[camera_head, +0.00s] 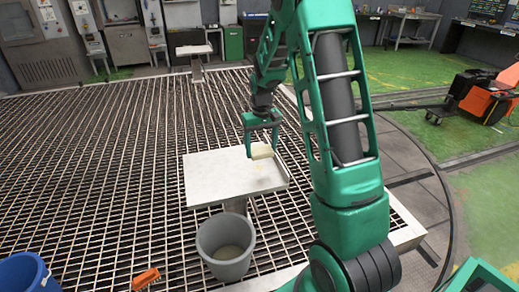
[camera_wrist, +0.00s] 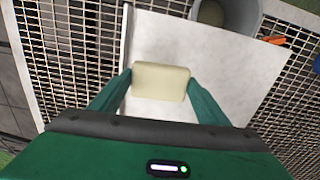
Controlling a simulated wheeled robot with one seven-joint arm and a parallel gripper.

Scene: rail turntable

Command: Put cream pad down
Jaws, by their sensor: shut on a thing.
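The cream pad (camera_head: 262,151) is held between the two fingers of my green gripper (camera_head: 262,148), above the right part of a small white table (camera_head: 215,178). In the wrist view the cream pad (camera_wrist: 160,81) sits between the fingertips, with the white table top (camera_wrist: 200,45) below it. A faint darker patch on the table under the pad looks like its shadow, so the pad appears apart from the surface. The exact height is hard to tell.
A grey bucket (camera_head: 226,246) stands in front of the table. An orange brush (camera_head: 146,278) and a blue bucket (camera_head: 26,272) are at the lower left. The floor around is metal grating. The table top shows no other objects.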

